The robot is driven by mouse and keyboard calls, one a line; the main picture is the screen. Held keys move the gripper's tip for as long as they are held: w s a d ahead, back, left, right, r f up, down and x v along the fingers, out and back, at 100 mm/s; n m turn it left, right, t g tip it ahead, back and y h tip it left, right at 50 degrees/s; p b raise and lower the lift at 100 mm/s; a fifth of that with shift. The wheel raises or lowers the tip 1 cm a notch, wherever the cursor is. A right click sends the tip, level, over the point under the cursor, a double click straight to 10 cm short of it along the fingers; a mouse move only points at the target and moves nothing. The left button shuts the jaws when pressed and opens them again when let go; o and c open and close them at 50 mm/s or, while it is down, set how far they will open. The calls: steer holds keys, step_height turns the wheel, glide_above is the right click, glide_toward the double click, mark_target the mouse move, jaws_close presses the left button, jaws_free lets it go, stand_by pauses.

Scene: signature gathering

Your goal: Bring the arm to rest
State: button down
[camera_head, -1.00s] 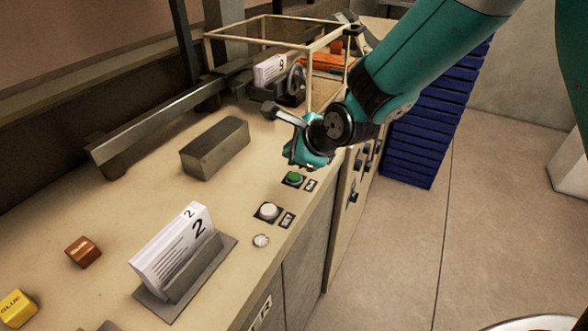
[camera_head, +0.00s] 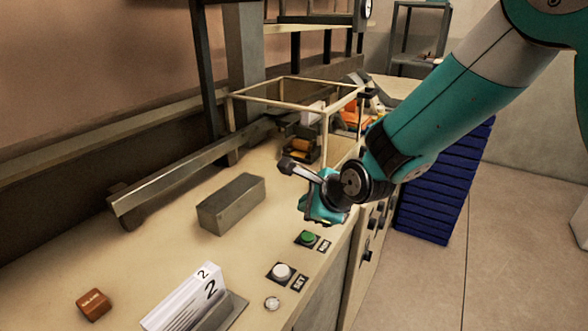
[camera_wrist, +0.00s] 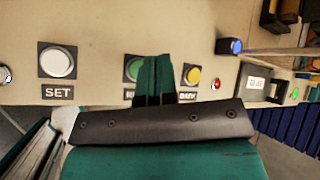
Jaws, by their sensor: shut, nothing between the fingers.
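My arm reaches in from the upper right over the bench's front edge in the head view. My gripper (camera_head: 320,208) is teal, hangs low near the green button (camera_head: 308,238), and is empty. In the wrist view its two teal fingers (camera_wrist: 154,78) are pressed together. They overlap the edge of the green button (camera_wrist: 135,68) in the picture. Whether they touch the panel cannot be told.
A white button (camera_head: 281,272) labelled SET and a grey block (camera_head: 231,204) lie near my gripper. Behind it stands an open frame (camera_head: 277,78) around a machine. A numbered card stack (camera_head: 186,300) and brown cube (camera_head: 93,305) are nearer. Blue stacked crates (camera_head: 437,190) stand right.

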steer(key=s+d+r+n+g, duration=0.2)
steer(key=s+d+r+n, duration=0.1)
steer(key=s+n, duration=0.5)
steer(key=s+d+r+n+g+h, duration=0.1)
steer(key=s+d+r+n+g, duration=0.1)
steer(key=s+n, duration=0.7)
steer(key=s+d+r+n+g, duration=0.3)
steer(key=s+r+n, duration=0.3)
steer(key=s+n, duration=0.3)
steer(key=shift+s+d+r, duration=0.15)
steer(key=shift+s+d, duration=0.65)
steer(key=shift+s, duration=0.2)
